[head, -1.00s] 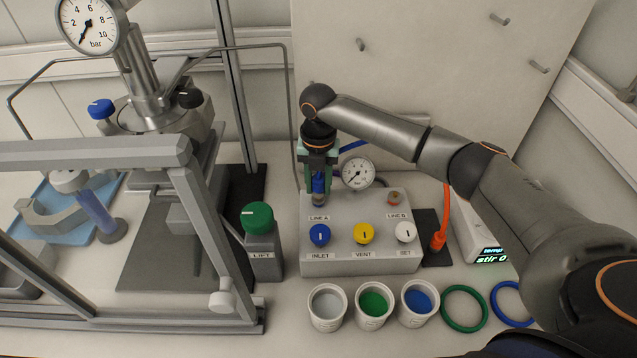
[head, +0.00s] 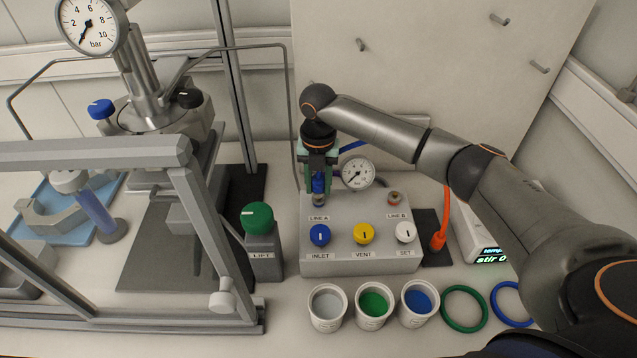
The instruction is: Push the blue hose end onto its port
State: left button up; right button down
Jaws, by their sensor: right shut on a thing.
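My right gripper (head: 319,180) points down over the back left of the grey valve box (head: 360,262). It is shut on the blue hose end (head: 319,186). The hose end is upright above the LINE A label, at the metal port (head: 319,200) there. I cannot tell whether it is fully seated on the port. A piece of blue hose (head: 353,145) shows behind the gripper. The LINE B port (head: 394,198) on the right is bare, with a reddish top. My left gripper is not in view.
A small gauge (head: 357,173) stands close right of the gripper. An orange hose end (head: 438,241) lies on a dark pad at the right. Several cups and rings are in front of the box. The green LIFT knob (head: 257,216) and reactor frame (head: 190,200) are left.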

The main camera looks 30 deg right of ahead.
jog(key=shift+f, duration=0.65)
jog(key=shift+c, duration=2.2)
grip_release()
jog(key=shift+r, duration=0.1)
notch_tip(320, 180, up, 12)
jog(key=shift+r+b, duration=0.25)
jog(key=shift+b, duration=0.35)
